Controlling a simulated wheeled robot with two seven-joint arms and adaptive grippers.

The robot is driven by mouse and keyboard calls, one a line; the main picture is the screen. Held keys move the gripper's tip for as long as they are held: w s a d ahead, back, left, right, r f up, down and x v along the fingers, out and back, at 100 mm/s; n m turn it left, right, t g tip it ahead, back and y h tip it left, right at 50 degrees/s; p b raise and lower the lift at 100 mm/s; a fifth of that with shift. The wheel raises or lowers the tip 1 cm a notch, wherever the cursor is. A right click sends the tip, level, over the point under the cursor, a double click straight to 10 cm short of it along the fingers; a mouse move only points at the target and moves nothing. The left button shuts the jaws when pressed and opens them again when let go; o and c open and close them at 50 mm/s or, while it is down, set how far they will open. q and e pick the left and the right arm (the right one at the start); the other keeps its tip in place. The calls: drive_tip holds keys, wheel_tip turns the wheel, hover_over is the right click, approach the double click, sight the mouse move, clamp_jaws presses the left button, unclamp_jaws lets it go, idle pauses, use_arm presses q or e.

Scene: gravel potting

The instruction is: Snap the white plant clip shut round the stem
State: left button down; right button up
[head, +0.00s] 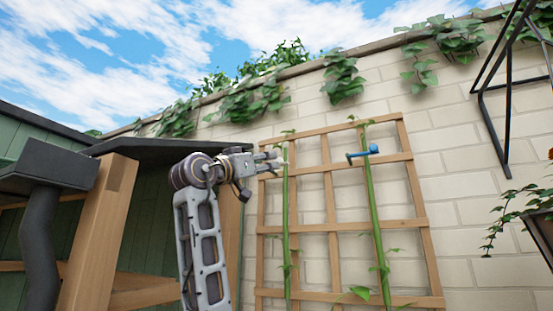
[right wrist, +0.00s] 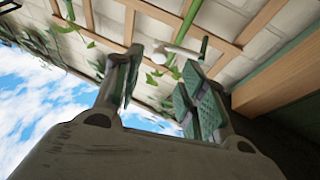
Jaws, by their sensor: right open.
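The white clip (right wrist: 168,56) shows in the right wrist view as a pale piece with a rounded end, at a green stem (right wrist: 190,22). I cannot tell whether the clip is open or closed there. In the head view the left stem (head: 286,225) runs up the trellis, and my right gripper (head: 274,163) is beside its upper part; the clip is hard to make out there. In the wrist view my right gripper (right wrist: 160,85) is open, its two fingers apart, with the clip beyond the gap between them. My left gripper is not in view.
A wooden trellis (head: 331,205) stands against a pale brick wall (head: 460,160). A blue clip (head: 362,153) is on the right stem (head: 372,215). A green shed with a wooden post (head: 97,240) stands at the left. A black bracket (head: 490,90) and a hanging plant are at the right.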

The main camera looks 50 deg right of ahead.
drive_tip(key=p+x, duration=0.2)
drive_tip(key=x, duration=0.4)
drive_tip(key=shift+d, duration=0.2)
drive_tip(key=shift+r, duration=0.1)
clamp_jaws()
